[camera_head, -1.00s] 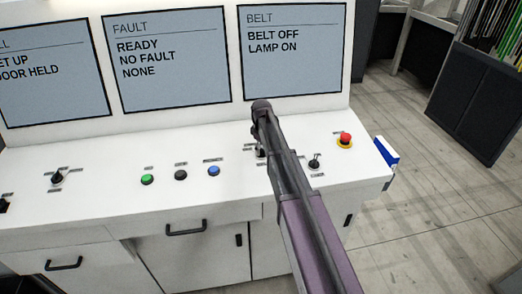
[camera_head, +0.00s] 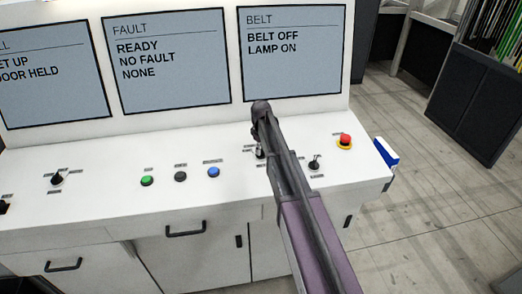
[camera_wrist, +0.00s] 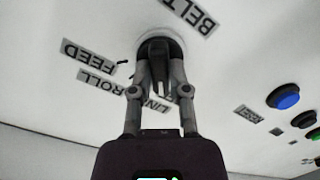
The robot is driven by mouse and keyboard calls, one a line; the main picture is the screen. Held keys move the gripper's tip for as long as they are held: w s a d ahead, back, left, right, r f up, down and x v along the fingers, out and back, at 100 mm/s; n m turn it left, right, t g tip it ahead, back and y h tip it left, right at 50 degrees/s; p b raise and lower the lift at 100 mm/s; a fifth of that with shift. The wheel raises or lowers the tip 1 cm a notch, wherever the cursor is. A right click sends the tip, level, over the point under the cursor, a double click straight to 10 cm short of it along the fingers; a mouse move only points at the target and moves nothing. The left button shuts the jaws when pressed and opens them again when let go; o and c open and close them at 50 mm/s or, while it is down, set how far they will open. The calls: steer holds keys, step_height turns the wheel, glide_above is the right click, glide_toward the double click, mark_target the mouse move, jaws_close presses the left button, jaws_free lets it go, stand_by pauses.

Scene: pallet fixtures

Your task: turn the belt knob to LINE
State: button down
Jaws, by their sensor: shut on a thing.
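The belt knob (camera_wrist: 158,50) is a dark knob on a pale round base in the wrist view, with BELT, FEED, ROLL and LINE labels around it. The LINE label (camera_wrist: 160,104) is partly hidden behind a finger. My gripper (camera_wrist: 158,72) is shut on the knob, one finger on each side. Which label the knob points to is hard to tell. In the head view, my arm hides most of the knob. The belt screen (camera_head: 293,60) reads BELT OFF, LAMP ON.
Right of my arm are a small switch (camera_head: 314,162) and a red emergency button (camera_head: 345,141). To the left are green (camera_head: 147,181), black (camera_head: 181,176) and blue (camera_head: 213,171) buttons and another knob (camera_head: 57,179). The screens stand behind the panel.

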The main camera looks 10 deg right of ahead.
steer(key=shift+m, duration=2.2)
steer(key=c, duration=0.6)
jaws_free()
